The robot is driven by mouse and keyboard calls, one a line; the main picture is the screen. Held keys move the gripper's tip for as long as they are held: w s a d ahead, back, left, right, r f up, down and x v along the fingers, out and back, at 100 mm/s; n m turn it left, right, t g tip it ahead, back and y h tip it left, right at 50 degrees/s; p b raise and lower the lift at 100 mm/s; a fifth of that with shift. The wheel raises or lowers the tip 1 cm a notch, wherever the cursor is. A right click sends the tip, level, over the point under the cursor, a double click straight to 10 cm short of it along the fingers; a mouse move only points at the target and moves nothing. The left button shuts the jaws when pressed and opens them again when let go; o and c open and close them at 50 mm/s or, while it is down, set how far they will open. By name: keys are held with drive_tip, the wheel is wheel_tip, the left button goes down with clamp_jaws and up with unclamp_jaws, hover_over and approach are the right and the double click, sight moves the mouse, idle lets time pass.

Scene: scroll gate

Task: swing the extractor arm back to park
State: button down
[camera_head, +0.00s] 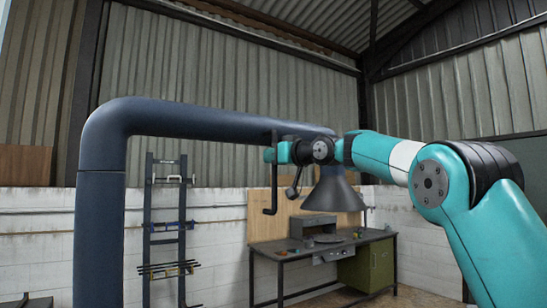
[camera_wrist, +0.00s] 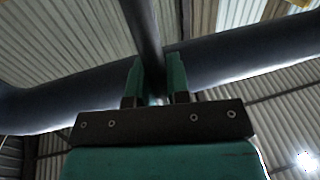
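The extractor arm (camera_head: 220,116) is a thick dark blue pipe that rises at the left, bends and runs right to a grey cone hood (camera_head: 334,192). A thin dark handle bar (camera_head: 274,180) hangs down near its far end, with a short hook at its bottom. My gripper (camera_head: 275,154) is at the upper part of this bar. In the wrist view my gripper's two teal fingers (camera_wrist: 156,82) stand close on both sides of the dark bar (camera_wrist: 142,25) and appear shut on it. The contact faces are hidden. The pipe (camera_wrist: 235,58) crosses behind the fingers.
A workbench (camera_head: 330,243) with a green cabinet (camera_head: 370,266) stands below the hood against the white block wall. A dark wall rack (camera_head: 165,230) with rods and clamps is behind the pipe. The air between pipe and rack looks clear.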

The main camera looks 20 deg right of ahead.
drive_tip(key=c, duration=1.1)
unclamp_jaws()
drive_tip(key=shift+w+f, duration=0.1)
drive_tip(key=shift+w, duration=0.15)
drive_tip(key=b+v, duration=0.8)
drive_tip(key=v, duration=0.9)
drive_tip(key=shift+s, duration=0.3)
drive_tip(key=shift+d, duration=0.15)
drive_tip(key=s+a+f+g, duration=0.4)
drive_tip(key=a+f, duration=0.4)
drive_tip(key=f, duration=0.4)
drive_tip(key=s+a+f+g, duration=0.45)
drive_tip(key=a+f, duration=0.45)
drive_tip(key=f, duration=0.4)
drive_tip(key=s+a+f+n+g+h, duration=0.2)
drive_tip(key=s+f+g, duration=0.6)
drive_tip(key=s+f, duration=1)
drive_tip(key=s+a, duration=0.1)
drive_tip(key=s, duration=0.2)
drive_tip(key=shift+s+f+h, duration=0.4)
